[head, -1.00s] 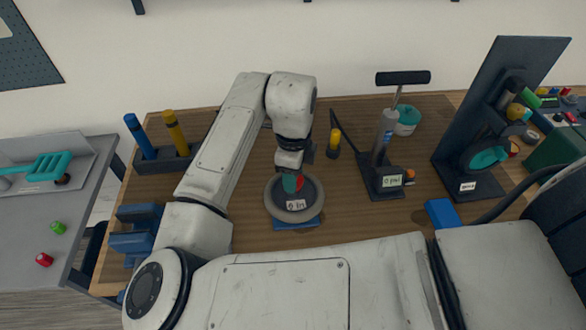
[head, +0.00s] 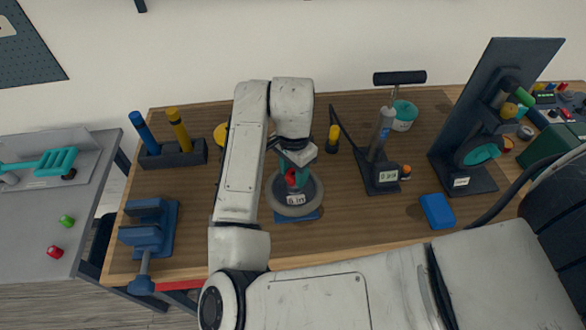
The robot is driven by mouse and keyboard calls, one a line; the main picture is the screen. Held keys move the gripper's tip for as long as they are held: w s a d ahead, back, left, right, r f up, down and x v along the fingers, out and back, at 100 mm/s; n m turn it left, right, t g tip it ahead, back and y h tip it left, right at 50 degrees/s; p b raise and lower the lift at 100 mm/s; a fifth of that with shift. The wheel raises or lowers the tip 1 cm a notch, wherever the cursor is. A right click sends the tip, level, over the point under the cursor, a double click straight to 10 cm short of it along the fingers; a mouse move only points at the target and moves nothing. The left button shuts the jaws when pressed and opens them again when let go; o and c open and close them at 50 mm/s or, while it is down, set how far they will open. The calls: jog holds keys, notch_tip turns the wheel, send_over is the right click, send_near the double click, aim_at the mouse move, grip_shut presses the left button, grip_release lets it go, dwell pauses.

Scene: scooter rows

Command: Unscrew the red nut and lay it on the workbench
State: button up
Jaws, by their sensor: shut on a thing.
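A small wheel (head: 279,203) with a grey tyre and dark hub lies on a blue base on the wooden workbench (head: 370,230), with a "6 in" label at its front. My gripper (head: 291,172) is over the wheel's middle, its teal fingers pointing down. It is shut on the red nut (head: 291,179), which shows between and below the fingers. Part of the nut is hidden by the fingers. I cannot tell whether the nut still touches the wheel's stud or is a little above it.
A blue vise (head: 148,226) and a tool holder (head: 172,155) stand at left. A pump (head: 382,140) and a dark upright stand (head: 495,120) are at right, with a blue block (head: 437,211) in front. Bare wood lies between wheel and block. A grey side bench (head: 40,225) is at far left.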

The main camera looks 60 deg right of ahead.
aim_at(294, 175)
jog(key=n, duration=0.2)
jog(key=shift+w+d+n, duration=0.1)
jog(key=shift+d+n, duration=0.1)
jog(key=shift+n, duration=0.1)
jog(key=o, duration=0.8)
jog(key=shift+d, duration=0.15)
jog(key=o, duration=0.3)
notch_tip(294, 175, up, 11)
jog(key=shift+f, duration=0.15)
